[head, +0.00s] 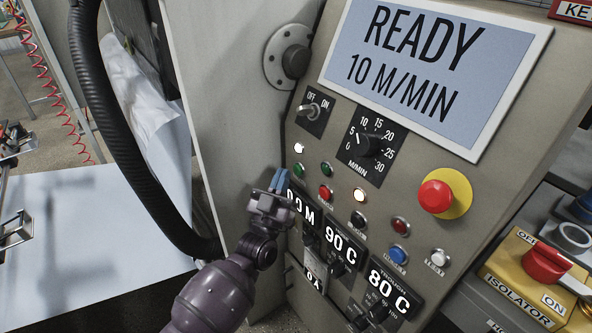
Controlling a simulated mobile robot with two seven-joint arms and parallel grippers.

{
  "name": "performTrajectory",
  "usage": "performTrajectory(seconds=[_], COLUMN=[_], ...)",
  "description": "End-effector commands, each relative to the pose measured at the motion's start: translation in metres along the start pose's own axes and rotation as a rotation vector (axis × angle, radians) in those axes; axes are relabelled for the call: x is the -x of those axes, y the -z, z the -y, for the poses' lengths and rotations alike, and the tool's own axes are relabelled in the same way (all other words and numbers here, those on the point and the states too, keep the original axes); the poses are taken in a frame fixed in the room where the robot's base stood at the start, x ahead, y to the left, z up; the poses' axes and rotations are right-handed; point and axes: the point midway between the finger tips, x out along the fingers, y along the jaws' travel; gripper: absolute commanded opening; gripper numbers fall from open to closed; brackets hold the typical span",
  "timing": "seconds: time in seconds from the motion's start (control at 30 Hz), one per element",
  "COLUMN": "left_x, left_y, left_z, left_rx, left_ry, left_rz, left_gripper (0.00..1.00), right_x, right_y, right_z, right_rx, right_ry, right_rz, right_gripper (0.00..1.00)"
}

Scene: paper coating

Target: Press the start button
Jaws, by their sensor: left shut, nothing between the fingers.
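The start button seems to be the green push button (298,168) on the grey control panel (310,75); its label cannot be read. My left gripper (281,179) has come up from the bottom, its blue-tipped fingers shut and empty. The fingertips are just below and left of the green button in the picture. I see no contact, but the depth between them is hard to tell. The display (430,70) reads READY and 10 M/MIN. My right gripper is not in view.
A red push button (325,193), black button (358,218) and blue button (399,254) sit close by. A red emergency stop (436,195) is to the right. A toggle switch (312,109) and speed dial (367,142) are above. A thick black hose (125,140) hangs left.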

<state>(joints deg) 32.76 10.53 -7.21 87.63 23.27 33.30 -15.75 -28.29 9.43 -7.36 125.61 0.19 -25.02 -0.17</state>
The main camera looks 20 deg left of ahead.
Motion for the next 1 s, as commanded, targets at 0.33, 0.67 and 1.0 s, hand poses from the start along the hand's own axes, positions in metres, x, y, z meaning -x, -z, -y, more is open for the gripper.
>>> performTrajectory(seconds=[0.33, 0.67, 1.0], left_x=[-0.004, -0.0059, -0.0072], left_y=[-0.0039, -0.0044, -0.0054], left_z=[-0.0034, -0.0044, -0.0053], left_rx=[0.001, 0.0, 0.0], left_ry=[0.001, 0.0, 0.0], left_rz=[0.001, 0.0, 0.0], left_gripper=[0.0, 0.0, 0.0], right_x=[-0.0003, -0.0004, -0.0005], right_y=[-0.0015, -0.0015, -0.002], right_z=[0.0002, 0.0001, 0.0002], right_rx=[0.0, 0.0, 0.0], right_ry=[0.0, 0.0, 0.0], right_rz=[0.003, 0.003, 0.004], right_gripper=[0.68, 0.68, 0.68])
